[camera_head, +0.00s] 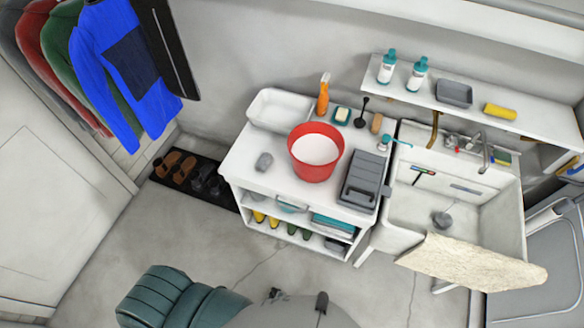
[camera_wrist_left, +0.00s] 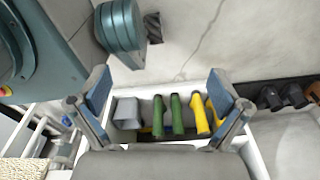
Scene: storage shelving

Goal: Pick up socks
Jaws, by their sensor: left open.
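No item in view is clearly a pair of socks. My left gripper is not clear in the head view. My right gripper is not in view.
The white shelf unit (camera_head: 232,172) carries a white basin (camera_head: 277,108), an orange spray bottle (camera_head: 323,95) and a grey case (camera_head: 362,180). A sink (camera_head: 440,200) stands to its right. Shoes lie on a dark mat (camera_head: 163,181). The floor (camera_head: 190,235) in front is clear.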

